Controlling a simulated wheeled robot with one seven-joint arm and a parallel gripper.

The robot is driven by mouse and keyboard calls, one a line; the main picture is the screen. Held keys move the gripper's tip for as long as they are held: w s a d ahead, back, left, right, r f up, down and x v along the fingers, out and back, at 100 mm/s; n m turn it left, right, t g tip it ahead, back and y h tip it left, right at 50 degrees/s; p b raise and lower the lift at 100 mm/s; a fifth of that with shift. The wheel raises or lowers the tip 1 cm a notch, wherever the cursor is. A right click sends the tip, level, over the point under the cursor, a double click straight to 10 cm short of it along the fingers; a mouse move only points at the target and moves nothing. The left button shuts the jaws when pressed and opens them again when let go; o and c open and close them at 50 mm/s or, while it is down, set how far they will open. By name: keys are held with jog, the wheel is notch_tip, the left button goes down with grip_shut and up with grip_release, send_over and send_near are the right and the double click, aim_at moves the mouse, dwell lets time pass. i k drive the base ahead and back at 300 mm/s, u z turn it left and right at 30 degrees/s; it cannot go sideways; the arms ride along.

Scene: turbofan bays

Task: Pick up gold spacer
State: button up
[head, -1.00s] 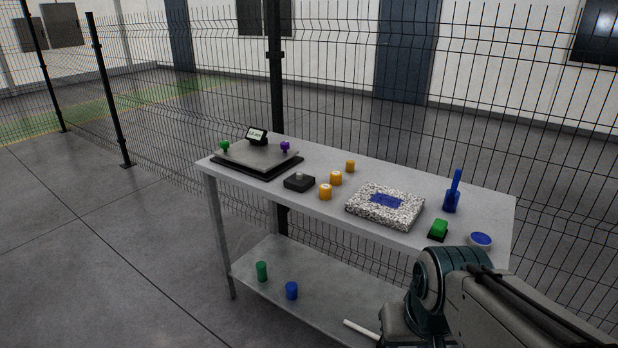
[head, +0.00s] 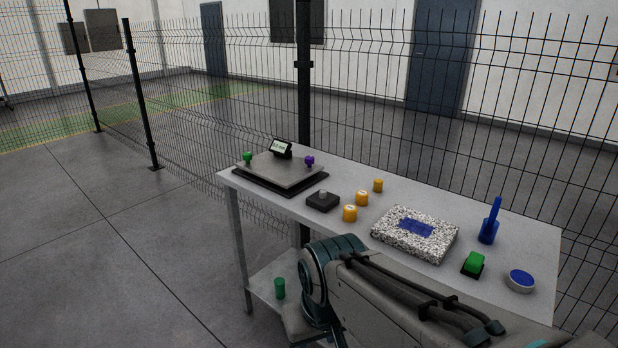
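The near spacer (head: 350,213) is closest to the front edge. The middle spacer (head: 362,198) is just behind it, and the smaller-looking far spacer (head: 378,185) stands towards the back edge. All are clear of my arm. My arm crosses the lower right in front of the table, but my gripper is not visible.
A green cylinder (head: 280,288) stands on the lower shelf. A mesh fence runs behind.

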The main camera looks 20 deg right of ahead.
aim_at(377, 187)
jog(key=u, duration=0.15)
jog(key=i, duration=0.65)
jog(key=z, duration=0.7)
jog(key=i, duration=0.7)
jog(key=z, duration=0.85)
